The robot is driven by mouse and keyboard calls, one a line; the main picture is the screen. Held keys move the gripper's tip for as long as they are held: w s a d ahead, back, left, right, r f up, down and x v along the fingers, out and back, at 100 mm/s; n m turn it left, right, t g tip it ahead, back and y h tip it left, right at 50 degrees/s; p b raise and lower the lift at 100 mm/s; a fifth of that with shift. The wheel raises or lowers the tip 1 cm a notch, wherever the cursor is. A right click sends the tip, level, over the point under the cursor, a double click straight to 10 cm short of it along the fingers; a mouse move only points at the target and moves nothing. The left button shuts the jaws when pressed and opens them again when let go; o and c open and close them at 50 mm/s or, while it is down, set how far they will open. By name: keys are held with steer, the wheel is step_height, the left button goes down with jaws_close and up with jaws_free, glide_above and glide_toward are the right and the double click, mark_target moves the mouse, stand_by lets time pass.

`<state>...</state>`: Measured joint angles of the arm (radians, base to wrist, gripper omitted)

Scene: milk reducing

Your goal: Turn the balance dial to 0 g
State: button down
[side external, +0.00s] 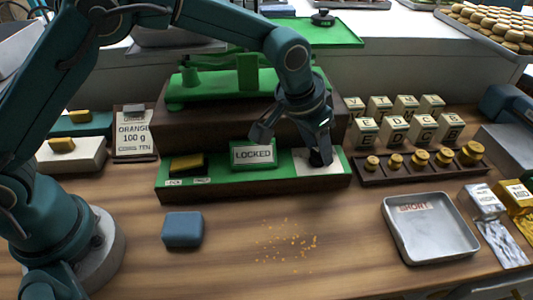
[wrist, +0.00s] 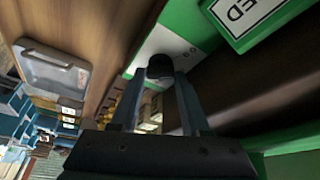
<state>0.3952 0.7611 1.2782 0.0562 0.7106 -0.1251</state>
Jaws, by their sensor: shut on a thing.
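The balance dial is a dark round knob (side external: 321,160) on a white plate at the right end of the green-topped balance base (side external: 217,162). It also shows in the wrist view (wrist: 160,66), between my two fingertips. My gripper (side external: 318,150) points down over the plate and is shut on the dial. The gripper partly hides the dial and its markings in the side view, so I cannot read its setting. A sign reading LOCKED (side external: 254,154) stands on the base left of the dial. A small part of this sign shows in the wrist view (wrist: 245,12).
Lettered blocks (side external: 393,132) and brass weights (side external: 420,159) stand to the right. A metal tray (side external: 430,228) and a blue block (side external: 182,230) lie in front, with orange crumbs (side external: 288,240) between them.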

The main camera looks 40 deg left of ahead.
steer(key=n+y, duration=0.1)
steer(key=n, duration=0.2)
steer(key=n+y, duration=0.1)
steer(key=n, duration=0.2)
steer(key=shift+d+y, duration=0.2)
steer(key=shift+y, duration=0.1)
steer(key=shift+n, duration=0.4)
steer(key=c, duration=0.7)
jaws_free()
steer(key=shift+r, duration=0.1)
steer(key=v, duration=0.4)
steer(key=shift+s+r, duration=0.15)
steer(key=shift+r, duration=0.25)
